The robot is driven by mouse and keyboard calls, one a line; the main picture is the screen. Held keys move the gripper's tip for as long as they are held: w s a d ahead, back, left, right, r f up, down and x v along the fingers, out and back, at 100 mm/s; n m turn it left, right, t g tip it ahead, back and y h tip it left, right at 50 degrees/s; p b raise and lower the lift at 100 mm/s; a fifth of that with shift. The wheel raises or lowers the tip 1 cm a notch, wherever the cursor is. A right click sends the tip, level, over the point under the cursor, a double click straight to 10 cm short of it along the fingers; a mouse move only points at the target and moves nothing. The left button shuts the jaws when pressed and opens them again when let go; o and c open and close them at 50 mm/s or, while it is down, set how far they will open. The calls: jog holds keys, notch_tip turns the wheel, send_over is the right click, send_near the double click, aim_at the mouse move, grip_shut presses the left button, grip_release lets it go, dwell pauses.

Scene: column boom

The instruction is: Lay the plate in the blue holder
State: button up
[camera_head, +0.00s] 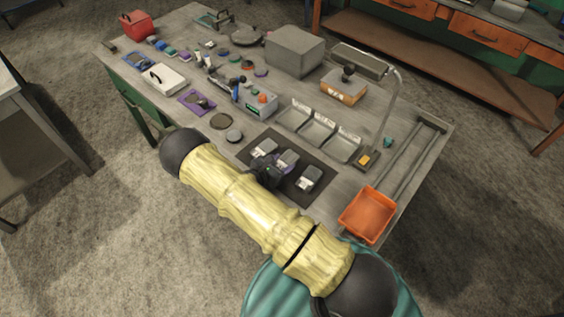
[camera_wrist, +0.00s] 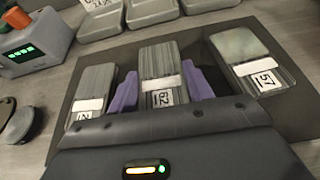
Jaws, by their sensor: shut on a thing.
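Three grey trays (camera_head: 317,132) stand behind the mat. An orange bin (camera_head: 367,214) is at the right corner, near a desk lamp (camera_head: 360,61). A grey box with a green display (camera_head: 258,102), a purple tray (camera_head: 188,97) and a white case (camera_head: 164,79) stand farther left.

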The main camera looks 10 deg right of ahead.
jog(key=shift+f, duration=0.1)
jog(key=o, duration=1.4)
jog(key=shift+o, duration=0.2)
jog(key=b+v, duration=0.3)
jog(key=v, duration=0.9)
jog(key=shift+s, duration=0.1)
